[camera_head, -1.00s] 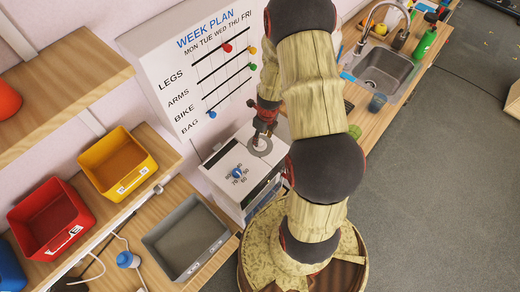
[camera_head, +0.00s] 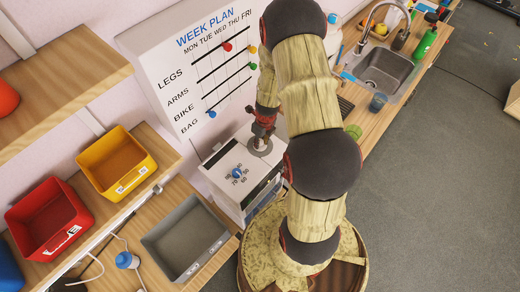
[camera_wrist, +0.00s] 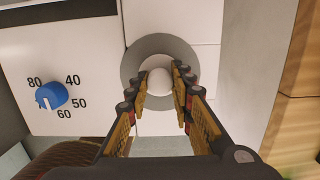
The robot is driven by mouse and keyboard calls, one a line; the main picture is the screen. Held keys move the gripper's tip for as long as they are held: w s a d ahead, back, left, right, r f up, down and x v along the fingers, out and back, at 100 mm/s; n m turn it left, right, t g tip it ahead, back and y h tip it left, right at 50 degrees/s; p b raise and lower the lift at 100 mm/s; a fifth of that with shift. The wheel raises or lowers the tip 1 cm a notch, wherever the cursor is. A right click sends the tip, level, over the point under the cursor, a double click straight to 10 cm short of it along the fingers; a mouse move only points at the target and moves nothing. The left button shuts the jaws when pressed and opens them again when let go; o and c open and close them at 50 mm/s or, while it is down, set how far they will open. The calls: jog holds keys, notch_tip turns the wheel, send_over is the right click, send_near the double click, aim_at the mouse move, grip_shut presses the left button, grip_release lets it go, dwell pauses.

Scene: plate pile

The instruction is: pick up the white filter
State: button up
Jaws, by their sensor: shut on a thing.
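The white filter (camera_wrist: 158,83) shows in the wrist view as a small round white knob inside a grey ring (camera_wrist: 132,66), on top of the white appliance (camera_wrist: 218,80). My gripper (camera_wrist: 168,84) has its two fingers on either side of the white knob and is shut on it. The fingers hide part of the knob's sides and of the ring. In the head view my gripper (camera_head: 262,143) points down at the grey ring, and the knob is hidden there.
A blue dial (camera_wrist: 51,95) stands left of the ring. A grey tray (camera_head: 185,238), a red bin (camera_head: 48,218) and a yellow bin (camera_head: 117,163) are to the left. The week plan board (camera_head: 205,75) rises close behind. A sink (camera_head: 385,72) is at upper right.

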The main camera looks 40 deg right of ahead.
grip_shut()
jog(key=shift+r, duration=0.1)
dwell(0.4)
notch_tip(320, 180, up, 18)
jog(key=p, duration=0.2)
dwell(0.5)
dwell(0.5)
